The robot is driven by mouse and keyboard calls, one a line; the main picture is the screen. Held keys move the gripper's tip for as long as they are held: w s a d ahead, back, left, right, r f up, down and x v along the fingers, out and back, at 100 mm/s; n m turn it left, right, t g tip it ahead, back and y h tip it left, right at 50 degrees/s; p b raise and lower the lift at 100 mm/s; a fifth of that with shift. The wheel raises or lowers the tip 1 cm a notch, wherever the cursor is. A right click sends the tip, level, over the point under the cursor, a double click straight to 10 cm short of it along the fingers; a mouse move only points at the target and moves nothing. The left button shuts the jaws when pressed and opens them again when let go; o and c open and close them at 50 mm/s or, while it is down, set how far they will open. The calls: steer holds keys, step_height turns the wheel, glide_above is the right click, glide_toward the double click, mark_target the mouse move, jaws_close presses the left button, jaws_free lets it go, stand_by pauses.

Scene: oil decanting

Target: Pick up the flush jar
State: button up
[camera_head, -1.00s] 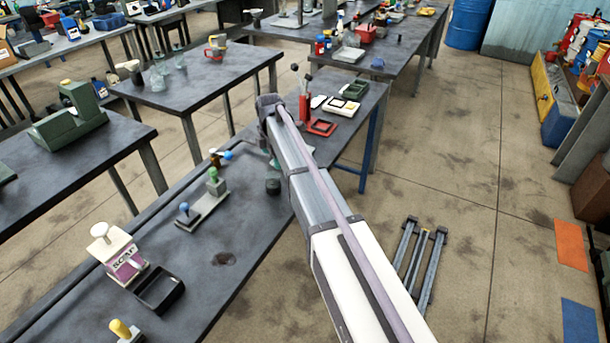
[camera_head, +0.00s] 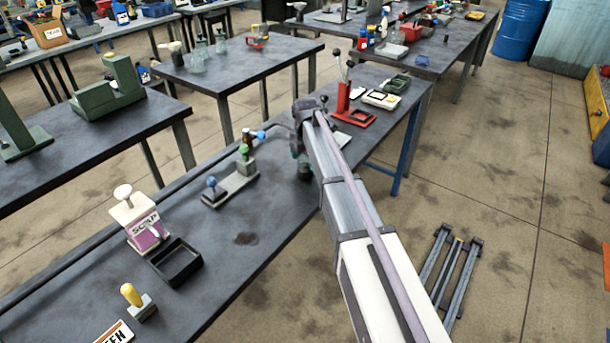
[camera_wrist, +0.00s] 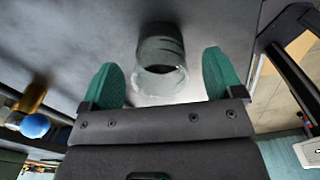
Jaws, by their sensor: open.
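A grey, partly see-through jar (camera_wrist: 160,48) with a pale rim shows in the wrist view, in the gap between my fingertips. It looks like the flush jar. My gripper (camera_wrist: 162,78) is open, one green finger on either side of the jar, with visible gaps between. I cannot tell how far the jar reaches between the fingers. In the head view my gripper (camera_head: 297,150) is low over the long dark bench and mostly hidden by my arm. A small dark round thing (camera_head: 304,171) stands just below it; I cannot tell whether it is the same jar.
A stand with blue and green knobs (camera_head: 231,185) is left of my gripper. A red lever press (camera_head: 345,108) stands beyond.

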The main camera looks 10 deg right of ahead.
step_height(320, 180, down, 3)
steer(key=shift+r+b, duration=0.1)
steer(key=shift+b, duration=0.55)
steer(key=shift+r, duration=0.2)
steer(key=c, duration=1.1)
